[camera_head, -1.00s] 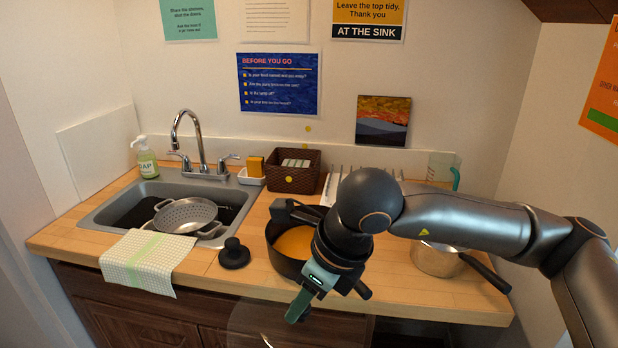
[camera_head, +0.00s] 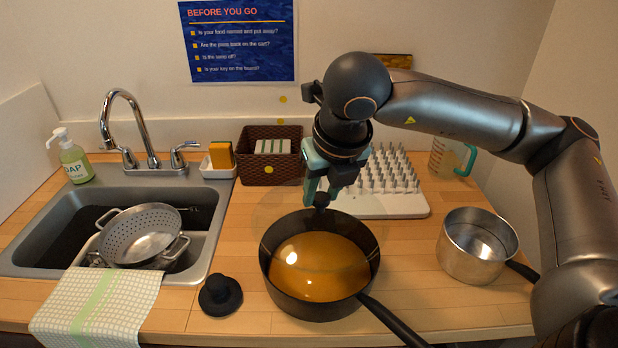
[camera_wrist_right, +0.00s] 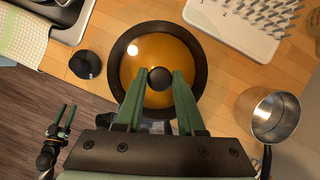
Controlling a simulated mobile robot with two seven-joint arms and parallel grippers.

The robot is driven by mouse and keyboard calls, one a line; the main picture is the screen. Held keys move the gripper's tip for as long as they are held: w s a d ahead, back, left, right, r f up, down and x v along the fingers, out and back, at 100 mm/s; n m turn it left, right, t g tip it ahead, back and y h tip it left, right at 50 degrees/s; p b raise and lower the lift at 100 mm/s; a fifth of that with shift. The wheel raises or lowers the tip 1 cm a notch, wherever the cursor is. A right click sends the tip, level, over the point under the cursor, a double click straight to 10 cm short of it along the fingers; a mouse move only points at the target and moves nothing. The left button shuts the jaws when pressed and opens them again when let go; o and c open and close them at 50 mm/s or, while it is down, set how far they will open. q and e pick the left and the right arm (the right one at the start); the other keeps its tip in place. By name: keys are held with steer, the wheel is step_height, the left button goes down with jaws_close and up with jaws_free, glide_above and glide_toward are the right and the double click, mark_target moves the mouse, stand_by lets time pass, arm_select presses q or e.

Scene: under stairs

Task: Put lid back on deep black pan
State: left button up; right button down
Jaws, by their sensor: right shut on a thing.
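The deep black pan (camera_head: 275,285) stands on the wooden counter with orange contents; its handle points front right. It also shows below my gripper in the right wrist view (camera_wrist_right: 119,60). My right gripper (camera_head: 320,190) is shut on the black knob (camera_head: 321,201) of a clear glass lid, whose outline is very faint. The knob is between the fingertips in the right wrist view (camera_wrist_right: 160,78). The lid appears held above the pan, apart from it; its exact height is hard to tell. My left gripper (camera_wrist_right: 65,116) shows low left in the right wrist view, open and empty.
A small black knobbed object (camera_head: 220,296) sits left of the pan. A steel saucepan (camera_head: 477,246) stands at right. A white pegged rack (camera_head: 385,207) and brown basket (camera_head: 262,170) are behind. The sink (camera_head: 208,235) holds a colander (camera_head: 140,235).

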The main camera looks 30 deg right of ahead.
mark_target(324, 216)
steer(key=shift+s+f+b, duration=0.2)
steer(key=shift+f+b, duration=0.15)
steer(key=shift+f, duration=0.4)
step_height(324, 216, down, 4)
steer(key=shift+r+b, duration=0.1)
steer(key=shift+b, duration=1.1)
arm_select(q)
steer(key=shift+s+f+b, duration=0.2)
steer(key=shift+f+b, duration=0.05)
steer(key=shift+f, duration=0.85)
steer(key=shift+s+f+b, duration=0.15)
steer(key=shift+f+b, duration=0.1)
steer(key=shift+f, duration=0.85)
arm_select(e)
steer(key=shift+w+f, duration=0.1)
steer(key=shift+f, duration=0.2)
steer(key=shift+f+b, duration=0.15)
steer(key=shift+b, duration=0.2)
arm_select(q)
steer(key=shift+f+b, duration=0.3)
steer(key=shift+f, duration=0.3)
steer(key=shift+f, duration=0.1)
arm_select(e)
steer(key=shift+f+b, duration=0.1)
steer(key=shift+b, duration=0.25)
arm_select(q)
steer(key=shift+f, duration=0.3)
